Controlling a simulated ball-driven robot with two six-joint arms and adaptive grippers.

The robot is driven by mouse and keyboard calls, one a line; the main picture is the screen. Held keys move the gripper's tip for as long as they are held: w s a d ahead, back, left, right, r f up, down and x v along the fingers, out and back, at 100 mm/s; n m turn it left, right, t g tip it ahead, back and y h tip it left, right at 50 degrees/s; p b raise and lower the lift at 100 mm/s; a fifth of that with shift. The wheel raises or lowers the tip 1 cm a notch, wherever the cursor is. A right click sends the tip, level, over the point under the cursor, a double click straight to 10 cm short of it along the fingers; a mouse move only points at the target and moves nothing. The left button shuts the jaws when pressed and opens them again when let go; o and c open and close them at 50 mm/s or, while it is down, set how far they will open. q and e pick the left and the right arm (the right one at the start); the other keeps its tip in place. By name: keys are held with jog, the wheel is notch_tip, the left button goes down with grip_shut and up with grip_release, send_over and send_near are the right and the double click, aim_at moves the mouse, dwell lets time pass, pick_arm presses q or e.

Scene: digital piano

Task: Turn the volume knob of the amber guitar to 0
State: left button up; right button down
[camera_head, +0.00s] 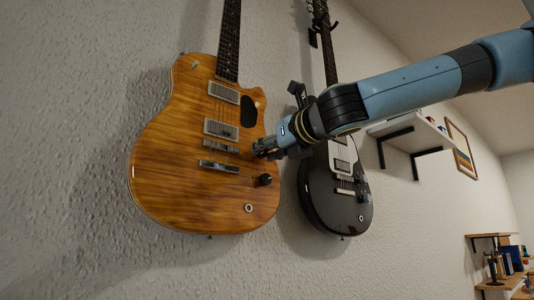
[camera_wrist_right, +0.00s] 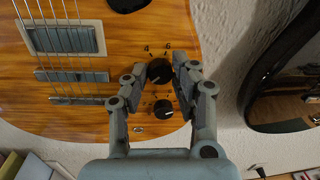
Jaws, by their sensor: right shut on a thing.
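The amber guitar (camera_head: 165,150) hangs on the wall and also fills the left of the right wrist view (camera_wrist_right: 60,120). My right gripper (camera_head: 262,150) is at its lower right face, beside the bridge. In the wrist view, its fingers (camera_wrist_right: 160,77) are shut on the sides of the upper black knob (camera_wrist_right: 159,72), with the numbers 4 and 6 above it. A lower black knob (camera_wrist_right: 163,109) sits between the finger bases, untouched; it also shows in the head view (camera_head: 265,180). The held knob is hidden by the gripper in the head view. My left gripper is not in view.
A black guitar (camera_head: 325,195) hangs just right of the amber one, close to my right arm. A wall shelf (camera_head: 415,132) and a framed picture (camera_head: 461,150) are further right. A wooden shelf unit with books (camera_head: 510,258) stands at the lower right.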

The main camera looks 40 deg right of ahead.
jog(key=shift+f+n, duration=0.1)
jog(key=shift+n, duration=0.2)
jog(key=c, duration=1.1)
grip_release()
jog(key=shift+o, duration=0.2)
jog(key=s+a, duration=0.1)
jog(key=s, duration=0.6)
jog(key=shift+s+a, duration=0.15)
jog(key=shift+a, duration=0.05)
